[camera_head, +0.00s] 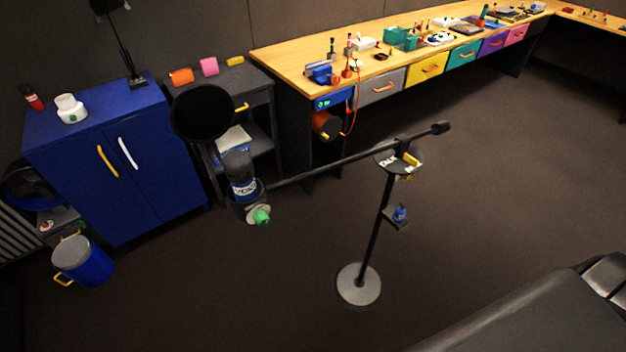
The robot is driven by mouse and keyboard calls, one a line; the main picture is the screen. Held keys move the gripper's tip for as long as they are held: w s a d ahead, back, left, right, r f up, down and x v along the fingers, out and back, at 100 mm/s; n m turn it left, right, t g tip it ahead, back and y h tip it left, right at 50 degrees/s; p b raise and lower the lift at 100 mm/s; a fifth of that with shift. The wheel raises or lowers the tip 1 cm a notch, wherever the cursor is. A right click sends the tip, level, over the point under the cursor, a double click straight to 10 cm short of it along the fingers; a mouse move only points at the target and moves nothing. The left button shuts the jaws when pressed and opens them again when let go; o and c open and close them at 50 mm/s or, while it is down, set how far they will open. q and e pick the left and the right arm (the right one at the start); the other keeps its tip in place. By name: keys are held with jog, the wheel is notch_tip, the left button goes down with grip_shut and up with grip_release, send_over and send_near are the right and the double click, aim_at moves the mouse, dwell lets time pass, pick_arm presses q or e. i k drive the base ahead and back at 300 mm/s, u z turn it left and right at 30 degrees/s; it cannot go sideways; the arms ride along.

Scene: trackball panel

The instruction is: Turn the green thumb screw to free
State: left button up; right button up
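The green thumb screw (262,217) sits on a pale round disc (251,213) at the left, lower end of a boom stand. A dark blue cylinder with a white label (243,180) is just above it. The black boom (320,166) runs up and right to the top of an upright pole (377,222). Which slot or label the screw points to is too small to tell. Neither of my grippers is in view, and nothing touches the screw.
The stand's round grey base (358,286) rests on open dark floor. Its pole carries a yellow lever (411,159) and a small blue part (400,213). A blue cabinet (130,165), blue bin (84,262) and long workbench (360,85) surround it. A dark slab (530,315) fills the lower right.

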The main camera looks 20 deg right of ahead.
aim_at(263, 220)
jog(key=u, duration=3)
jog(key=k, duration=1.85)
jog(key=z, duration=2.55)
